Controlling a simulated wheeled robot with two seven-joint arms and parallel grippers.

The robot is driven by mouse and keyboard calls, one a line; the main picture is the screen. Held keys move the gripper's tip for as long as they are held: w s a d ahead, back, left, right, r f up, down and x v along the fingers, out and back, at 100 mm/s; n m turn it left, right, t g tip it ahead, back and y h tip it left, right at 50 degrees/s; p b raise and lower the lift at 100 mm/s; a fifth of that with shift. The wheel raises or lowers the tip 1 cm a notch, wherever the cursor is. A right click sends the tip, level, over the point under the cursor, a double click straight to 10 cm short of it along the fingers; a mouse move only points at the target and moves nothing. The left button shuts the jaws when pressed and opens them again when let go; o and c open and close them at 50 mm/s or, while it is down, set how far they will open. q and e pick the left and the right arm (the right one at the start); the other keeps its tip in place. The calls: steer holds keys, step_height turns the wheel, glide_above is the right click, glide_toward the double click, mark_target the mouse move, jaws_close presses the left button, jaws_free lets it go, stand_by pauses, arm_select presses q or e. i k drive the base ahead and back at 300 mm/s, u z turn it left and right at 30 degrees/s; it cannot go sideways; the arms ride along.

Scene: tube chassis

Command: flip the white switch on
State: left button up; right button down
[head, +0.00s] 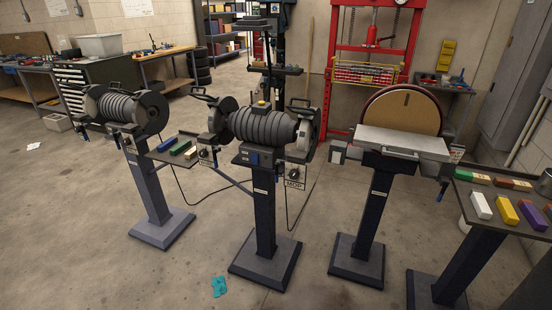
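I cannot make out for certain which part is the white switch. A pale box with a dark knob (206,154) hangs at the left side of the middle grinder (262,127). A second pale box (295,176) with dark lettering hangs at that grinder's right side. A small blue panel (255,158) sits on the front of the middle grinder's mount. A pale grey box (338,152) is at the left of the disc sander (403,110). Switch positions are too small to read. Neither of my grippers is in view.
Another grinder (126,105) stands on a pedestal at left. A side table (510,205) with coloured blocks is at right. A red press frame (372,50) stands behind. A teal rag (219,286) lies on the floor. The front left floor is clear; a cable runs between pedestals.

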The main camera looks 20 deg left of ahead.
mark_target(336, 156)
steer(key=u, duration=0.8)
steer(key=i, duration=0.9)
steer(key=u, duration=0.4)
